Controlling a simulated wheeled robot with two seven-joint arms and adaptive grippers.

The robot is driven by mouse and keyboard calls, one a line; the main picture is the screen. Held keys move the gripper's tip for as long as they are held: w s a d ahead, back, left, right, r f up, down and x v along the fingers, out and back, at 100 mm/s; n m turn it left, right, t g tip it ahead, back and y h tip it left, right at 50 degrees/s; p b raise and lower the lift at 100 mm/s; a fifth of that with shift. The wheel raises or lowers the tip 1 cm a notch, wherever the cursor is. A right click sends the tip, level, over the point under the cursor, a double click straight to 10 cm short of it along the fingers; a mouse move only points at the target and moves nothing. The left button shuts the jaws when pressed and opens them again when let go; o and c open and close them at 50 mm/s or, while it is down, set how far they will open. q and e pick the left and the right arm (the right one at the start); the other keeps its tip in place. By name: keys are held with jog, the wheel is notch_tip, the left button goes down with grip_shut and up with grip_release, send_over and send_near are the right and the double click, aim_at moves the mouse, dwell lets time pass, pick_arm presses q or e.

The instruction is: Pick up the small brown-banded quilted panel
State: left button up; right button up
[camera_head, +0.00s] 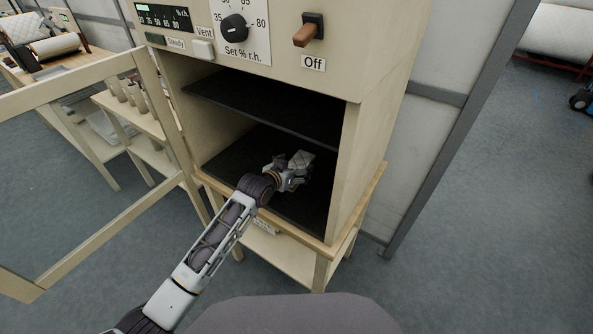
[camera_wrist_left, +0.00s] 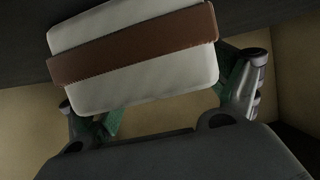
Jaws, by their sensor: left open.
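The small quilted panel (camera_wrist_left: 90,95) shows in the left wrist view as a white padded block with a brown band (camera_wrist_left: 135,50) across its middle. It lies tilted, in front of my left gripper (camera_wrist_left: 165,88), whose green-and-grey fingers stand apart at its lower left and right sides. I cannot tell whether they touch it. In the head view my left gripper (camera_head: 297,170) is inside the open cabinet, above its dark lower shelf. There I cannot clearly separate the panel from the gripper. My right gripper is in neither view.
The cabinet (camera_head: 373,120) has a dark upper shelf (camera_head: 265,108) just above my left gripper and a wooden sill (camera_head: 320,246) below my forearm. Its framed door (camera_head: 75,262) stands open at left. A bench (camera_head: 125,110) with several small items stands behind the door.

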aim_at(295, 167)
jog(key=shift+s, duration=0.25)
pick_arm(q)
jog(key=shift+c, duration=0.3)
jog(key=c, duration=0.7)
jog(key=shift+s, duration=0.1)
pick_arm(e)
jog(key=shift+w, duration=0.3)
pick_arm(q)
jog(key=shift+r, duration=0.35)
jog(key=shift+c, duration=0.5)
notch_tip(295, 167, up, 8)
jog(key=shift+p, duration=0.45)
jog(key=shift+c, duration=0.4)
jog(key=shift+r, duration=0.65)
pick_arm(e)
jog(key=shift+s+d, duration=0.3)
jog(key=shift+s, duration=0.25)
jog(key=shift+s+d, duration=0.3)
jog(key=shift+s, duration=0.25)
